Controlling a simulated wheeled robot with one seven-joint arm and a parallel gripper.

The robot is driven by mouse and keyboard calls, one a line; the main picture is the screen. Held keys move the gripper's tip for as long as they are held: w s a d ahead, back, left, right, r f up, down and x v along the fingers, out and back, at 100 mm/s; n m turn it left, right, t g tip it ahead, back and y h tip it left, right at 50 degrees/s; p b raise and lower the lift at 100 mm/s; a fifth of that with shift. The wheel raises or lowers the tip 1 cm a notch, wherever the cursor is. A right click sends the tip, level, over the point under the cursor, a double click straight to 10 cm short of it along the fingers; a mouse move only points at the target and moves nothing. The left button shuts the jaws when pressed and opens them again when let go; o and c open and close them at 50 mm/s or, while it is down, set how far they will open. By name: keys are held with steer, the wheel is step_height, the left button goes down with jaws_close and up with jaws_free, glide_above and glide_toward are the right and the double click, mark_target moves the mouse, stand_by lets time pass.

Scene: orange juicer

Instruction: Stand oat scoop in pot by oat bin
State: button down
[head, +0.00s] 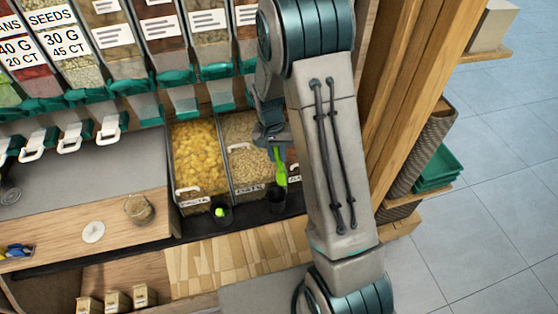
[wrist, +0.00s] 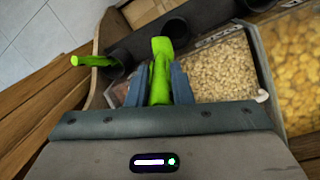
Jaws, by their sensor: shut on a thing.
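My gripper (wrist: 160,88) is shut on a bright green scoop (wrist: 160,72). In the head view the scoop (head: 280,170) hangs roughly upright below my gripper, over the front of the bin of pale flakes (head: 246,160), which looks like the oat bin. A black pot (head: 276,200) stands in front of that bin, just below the scoop; the scoop appears apart from it. In the wrist view a dark pot (wrist: 173,30) shows beyond the scoop tip, and the oat bin (wrist: 222,72) lies to the right. My arm hides part of the area right of the bin.
A bin of yellow pieces (head: 199,155) is left of the oat bin, with another pot (head: 221,212) holding something green before it. In the wrist view another green scoop (wrist: 92,61) sticks out of a further pot (wrist: 117,64). Dispensers hang above; a wooden post stands right.

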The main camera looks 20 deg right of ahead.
mark_target(277, 174)
steer(key=shift+w+d+f+m+y+b, duration=0.15)
steer(key=shift+f+m+y+b, duration=0.45)
steer(key=shift+f+m+b, duration=0.45)
steer(key=shift+w+r+m+y, duration=0.1)
steer(key=shift+r+m+y, duration=0.25)
steer(key=shift+m, duration=0.3)
steer(key=shift+f+b, duration=5.1)
steer(key=shift+f, duration=1.8)
steer(key=shift+c, duration=2.1)
jaws_free()
steer(key=shift+r, duration=0.1)
steer(key=shift+r+p, duration=2.6)
steer(key=shift+r, duration=0.85)
